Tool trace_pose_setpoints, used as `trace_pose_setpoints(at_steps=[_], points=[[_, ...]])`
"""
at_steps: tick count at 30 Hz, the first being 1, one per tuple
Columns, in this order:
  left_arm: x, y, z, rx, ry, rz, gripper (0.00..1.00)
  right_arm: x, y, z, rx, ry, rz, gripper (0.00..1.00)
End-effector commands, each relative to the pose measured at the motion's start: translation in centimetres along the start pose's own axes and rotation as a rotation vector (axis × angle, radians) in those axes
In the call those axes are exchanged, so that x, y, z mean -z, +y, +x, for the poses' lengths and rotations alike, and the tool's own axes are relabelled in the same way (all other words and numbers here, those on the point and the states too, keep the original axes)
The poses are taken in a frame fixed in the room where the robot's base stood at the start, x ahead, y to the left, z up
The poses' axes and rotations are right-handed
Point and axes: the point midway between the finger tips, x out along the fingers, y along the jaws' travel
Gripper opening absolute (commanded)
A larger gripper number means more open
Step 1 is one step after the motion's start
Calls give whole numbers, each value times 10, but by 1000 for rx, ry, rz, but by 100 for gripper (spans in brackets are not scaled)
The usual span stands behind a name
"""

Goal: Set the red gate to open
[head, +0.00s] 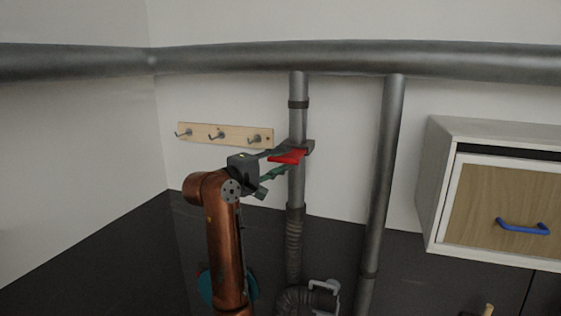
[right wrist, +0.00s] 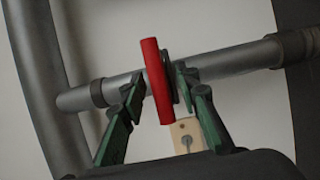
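The red gate (head: 288,156) is a red tab on the left vertical grey pipe (head: 297,185) in the head view. In the right wrist view the red gate (right wrist: 157,82) stands upright across the pipe, a dark plate along its right side. My right gripper (head: 280,163) is at the gate, its green and dark fingers reaching it from the left. In the wrist view the fingers of my right gripper (right wrist: 157,85) are apart, one on each side of the gate; the left one shows a small gap to it. Contact on the right is unclear. My left gripper is out of view.
A thick horizontal pipe (head: 350,57) crosses above. A second vertical pipe (head: 382,170) stands to the right. A hook rail (head: 224,134) is on the wall at left. A cabinet (head: 490,195) with a blue handle (head: 523,227) is at right. A ribbed hose (head: 294,245) hangs below.

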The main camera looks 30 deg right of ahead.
Motion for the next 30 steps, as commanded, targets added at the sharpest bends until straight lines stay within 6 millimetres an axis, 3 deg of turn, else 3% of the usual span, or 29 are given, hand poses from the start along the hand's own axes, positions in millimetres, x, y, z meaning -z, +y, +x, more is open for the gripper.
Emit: trace_pose_setpoints(at_steps=[11,24,30], points=[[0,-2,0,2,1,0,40,0,1,-7,-2,1,1,31],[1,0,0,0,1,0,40,0,0,-91,0,3,1,31],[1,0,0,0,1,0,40,0,0,-113,0,-1,0,31]])
